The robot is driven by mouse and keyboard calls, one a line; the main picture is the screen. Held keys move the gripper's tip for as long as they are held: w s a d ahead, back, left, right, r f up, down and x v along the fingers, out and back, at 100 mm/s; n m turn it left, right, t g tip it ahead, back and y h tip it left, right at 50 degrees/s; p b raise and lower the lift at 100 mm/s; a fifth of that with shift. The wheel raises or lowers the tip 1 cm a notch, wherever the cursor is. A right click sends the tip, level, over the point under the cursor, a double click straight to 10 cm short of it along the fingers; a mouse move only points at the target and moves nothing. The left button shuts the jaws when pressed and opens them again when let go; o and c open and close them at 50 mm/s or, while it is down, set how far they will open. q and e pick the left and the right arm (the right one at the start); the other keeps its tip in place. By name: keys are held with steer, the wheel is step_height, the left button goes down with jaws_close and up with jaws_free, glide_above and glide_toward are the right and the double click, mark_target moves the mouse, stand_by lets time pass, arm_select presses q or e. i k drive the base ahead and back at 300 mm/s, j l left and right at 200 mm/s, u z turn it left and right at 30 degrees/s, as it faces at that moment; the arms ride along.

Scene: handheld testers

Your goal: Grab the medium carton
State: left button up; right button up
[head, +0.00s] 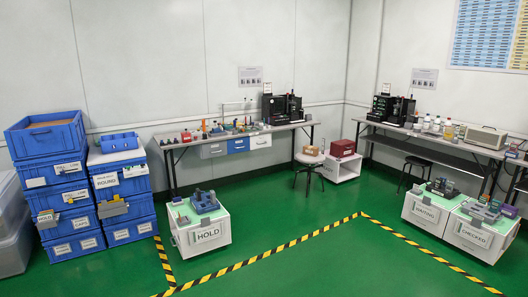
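No thing in the head view can be told for sure as the medium carton. A small orange-brown box (311,150) sits on a stool by the left bench, and its kind is too small to tell. A dark red box (342,148) stands on a white cabinet just right of it. The top blue crate (45,142) at the far left has something brown inside, mostly hidden by its walls. Neither of my grippers is in view.
Blue crates stand stacked at the left. White boxes marked HOLD (206,236), WAITING (424,213) and CHECKED (474,237) stand on the green floor. Left (190,140) and right (470,148) benches line the walls. The floor (310,270) inside the striped tape is clear.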

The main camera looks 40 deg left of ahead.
mark_target(312, 151)
steer(key=u, duration=1.05)
